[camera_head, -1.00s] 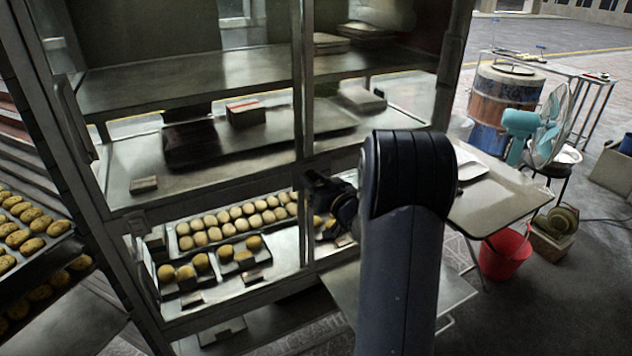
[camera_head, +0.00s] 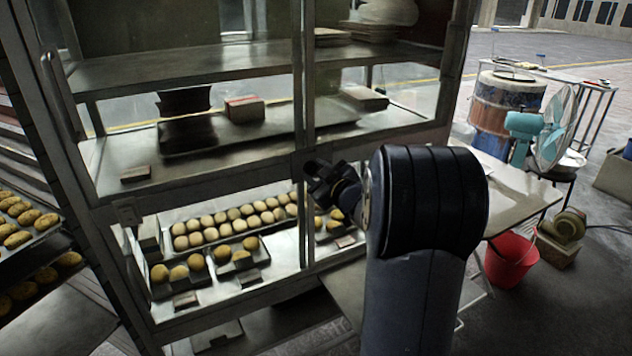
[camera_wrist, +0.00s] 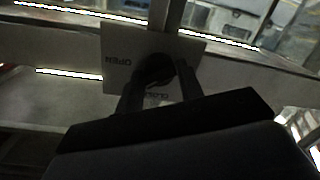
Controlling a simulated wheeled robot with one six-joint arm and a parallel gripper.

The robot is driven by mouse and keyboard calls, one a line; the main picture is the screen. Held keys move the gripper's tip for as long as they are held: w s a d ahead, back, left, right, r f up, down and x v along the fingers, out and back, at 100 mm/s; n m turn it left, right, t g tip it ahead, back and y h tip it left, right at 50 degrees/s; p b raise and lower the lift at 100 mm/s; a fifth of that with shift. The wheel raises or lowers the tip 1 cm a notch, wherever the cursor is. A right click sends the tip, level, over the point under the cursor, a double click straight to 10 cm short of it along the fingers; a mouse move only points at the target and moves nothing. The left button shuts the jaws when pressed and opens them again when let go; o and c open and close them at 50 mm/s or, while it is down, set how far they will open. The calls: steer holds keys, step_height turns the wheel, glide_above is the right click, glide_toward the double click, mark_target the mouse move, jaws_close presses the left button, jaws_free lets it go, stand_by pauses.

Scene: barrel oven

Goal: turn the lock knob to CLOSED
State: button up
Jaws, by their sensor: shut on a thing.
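In the wrist view, the dark lock knob (camera_wrist: 153,67) sits on a grey label plate (camera_wrist: 188,48) fixed to the cabinet frame. The plate reads OPEN at the left and CLOSED below the knob, both upside down. My gripper (camera_wrist: 160,82) has one finger on each side of the knob and is shut on it. The fingers cover part of the knob and part of the word CLOSED, and I cannot tell where the knob points. In the head view, my gripper (camera_head: 322,184) is at the cabinet's middle post; the knob is hidden there.
The glass-fronted cabinet (camera_head: 297,175) holds trays of round buns (camera_head: 240,215). A side table (camera_head: 515,195), a red bucket (camera_head: 510,258) and a teal fan (camera_head: 545,130) stand at the right. A rack with trays of buns (camera_head: 20,225) is at the left.

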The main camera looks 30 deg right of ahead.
steer(key=n+b, duration=0.4)
steer(key=n, duration=0.2)
steer(key=shift+h, duration=0.3)
steer(key=shift+r+n+h+b, duration=0.1)
steer(key=shift+n+h+b, duration=0.2)
steer(key=shift+n+b, duration=1.25)
steer(key=shift+a+r+n, duration=0.1)
steer(key=shift+n, duration=0.15)
steer(key=o, duration=0.9)
steer(key=shift+s, duration=0.15)
steer(key=s, duration=0.7)
steer(key=s+p, duration=0.1)
steer(key=s, duration=0.2)
steer(key=shift+s+r, duration=0.25)
steer(key=shift+r, duration=0.05)
steer(key=shift+w, duration=0.1)
